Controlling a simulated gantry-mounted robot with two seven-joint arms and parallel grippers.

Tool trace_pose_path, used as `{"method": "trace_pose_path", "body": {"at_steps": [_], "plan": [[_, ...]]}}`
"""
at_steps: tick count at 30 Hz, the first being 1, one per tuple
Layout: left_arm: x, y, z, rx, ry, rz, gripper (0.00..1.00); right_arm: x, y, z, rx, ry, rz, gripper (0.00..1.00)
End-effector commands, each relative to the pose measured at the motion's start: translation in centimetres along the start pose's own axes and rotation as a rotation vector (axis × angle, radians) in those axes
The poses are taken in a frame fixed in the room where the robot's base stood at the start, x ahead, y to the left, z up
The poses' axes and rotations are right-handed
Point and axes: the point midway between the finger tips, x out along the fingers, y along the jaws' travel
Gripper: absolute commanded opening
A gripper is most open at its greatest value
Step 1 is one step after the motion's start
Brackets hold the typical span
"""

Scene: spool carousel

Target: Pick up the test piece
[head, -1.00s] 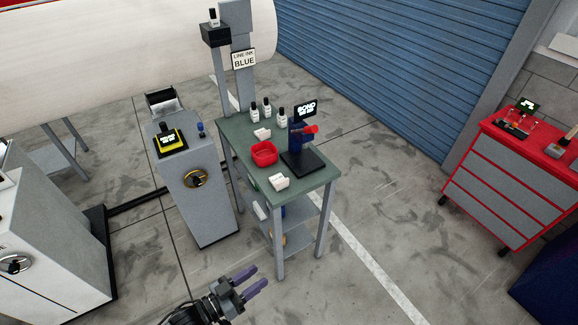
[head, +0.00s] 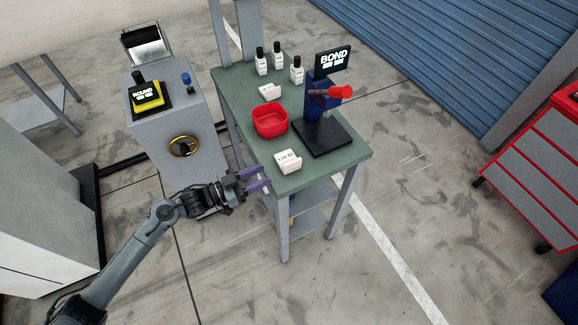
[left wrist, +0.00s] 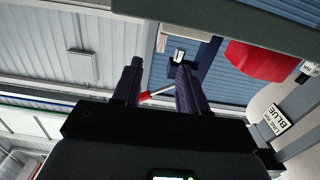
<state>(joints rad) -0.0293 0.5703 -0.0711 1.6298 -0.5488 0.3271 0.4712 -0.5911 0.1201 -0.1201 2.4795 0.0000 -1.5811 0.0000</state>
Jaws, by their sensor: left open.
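No object is marked as the test piece, so I cannot tell which one it is. A white labelled block (head: 289,162) sits near the front edge of the green-topped table (head: 345,160). A smaller white block (head: 269,91) is farther back, behind a red bin (head: 270,121). The bin also shows in the left wrist view (left wrist: 262,60). A blue bond tester (head: 318,105) with a red handle stands on a black base. My left gripper (head: 264,178) is open and empty beside the table's front left edge, left of and nearer than the labelled block. My right gripper is out of view.
Several white bottles with black caps (head: 277,53) stand at the back of the table. A grey cabinet (head: 165,140) with a yellow-ringed wheel is to the left. A red drawer cart (head: 540,150) is at the right. The floor in front is clear.

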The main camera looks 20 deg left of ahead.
Motion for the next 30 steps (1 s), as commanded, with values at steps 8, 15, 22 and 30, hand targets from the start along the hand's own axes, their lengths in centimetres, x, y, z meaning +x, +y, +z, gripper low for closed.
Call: {"method": "trace_pose_path", "body": {"at_steps": [8, 15, 22, 30], "plan": [[3.5, -0.2, -0.2, 0.006, 0.011, -0.001, 0.43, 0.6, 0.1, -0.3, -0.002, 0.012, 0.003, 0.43], [5.6, -0.2, -0.1, 0.006, 0.009, -0.001, 0.43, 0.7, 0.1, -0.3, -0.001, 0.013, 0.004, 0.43], [7.3, 0.2, 0.0, 0.006, 0.009, 0.000, 0.43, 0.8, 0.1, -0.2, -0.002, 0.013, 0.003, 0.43], [10.5, 0.5, 0.2, 0.006, 0.009, -0.001, 0.43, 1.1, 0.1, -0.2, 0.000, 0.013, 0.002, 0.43]]}}
